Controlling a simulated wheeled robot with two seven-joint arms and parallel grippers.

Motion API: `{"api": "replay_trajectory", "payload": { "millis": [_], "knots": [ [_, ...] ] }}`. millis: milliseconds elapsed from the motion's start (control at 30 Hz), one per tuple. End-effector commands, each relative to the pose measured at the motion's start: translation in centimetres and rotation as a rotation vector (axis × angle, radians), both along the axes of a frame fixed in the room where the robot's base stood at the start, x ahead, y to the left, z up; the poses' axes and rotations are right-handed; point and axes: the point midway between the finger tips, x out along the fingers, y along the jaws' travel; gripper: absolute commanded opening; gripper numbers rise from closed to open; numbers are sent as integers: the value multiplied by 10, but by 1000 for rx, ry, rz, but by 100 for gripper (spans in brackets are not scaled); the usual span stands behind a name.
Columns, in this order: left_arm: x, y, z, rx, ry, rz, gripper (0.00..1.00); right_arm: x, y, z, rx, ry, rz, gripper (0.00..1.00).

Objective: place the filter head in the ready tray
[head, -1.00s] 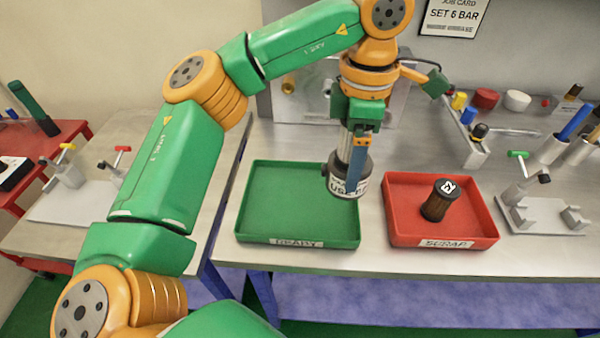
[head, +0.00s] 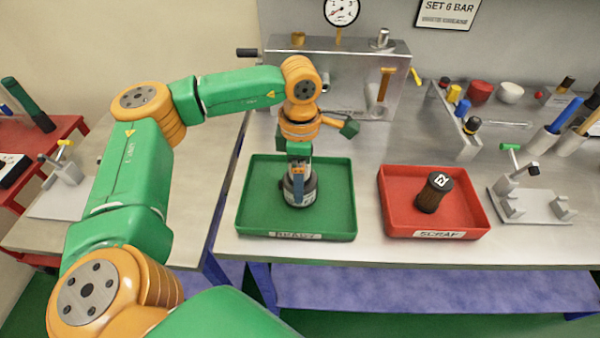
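My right gripper is not in view.
A red scrap tray (head: 400,215) to the right holds a dark brown cartridge (head: 434,193). A clamp stand (head: 530,205) stands further right. A metal panel with a gauge (head: 341,10) is behind the ready tray. Bare bench lies between the two trays.

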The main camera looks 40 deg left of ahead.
Motion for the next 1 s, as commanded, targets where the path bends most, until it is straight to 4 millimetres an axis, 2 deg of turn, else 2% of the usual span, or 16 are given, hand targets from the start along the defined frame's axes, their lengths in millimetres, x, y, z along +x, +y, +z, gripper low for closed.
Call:
{"api": "replay_trajectory", "payload": {
  "millis": [33,67,267,333,367,467,600,733,867,1000],
  "knots": [
    [0,0,-2,0,0,0,94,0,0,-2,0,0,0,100],
    [0,0,-1,0,0,0,100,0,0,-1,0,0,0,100],
    [0,0,0,0,0,0,100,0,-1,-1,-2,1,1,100],
    [0,0,6,0,0,0,100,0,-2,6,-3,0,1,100],
    [1,0,7,0,-2,1,100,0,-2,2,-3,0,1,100],
    [2,-1,28,-2,-7,0,100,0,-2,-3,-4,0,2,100],
    [1,-1,70,0,-5,-1,100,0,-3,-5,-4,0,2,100],
    [1,-1,102,-1,-4,-1,100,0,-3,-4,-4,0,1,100],
    [1,-1,119,0,0,-1,100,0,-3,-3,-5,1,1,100],
    [0,-1,123,0,0,-2,100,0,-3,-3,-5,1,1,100]
  ]
}}
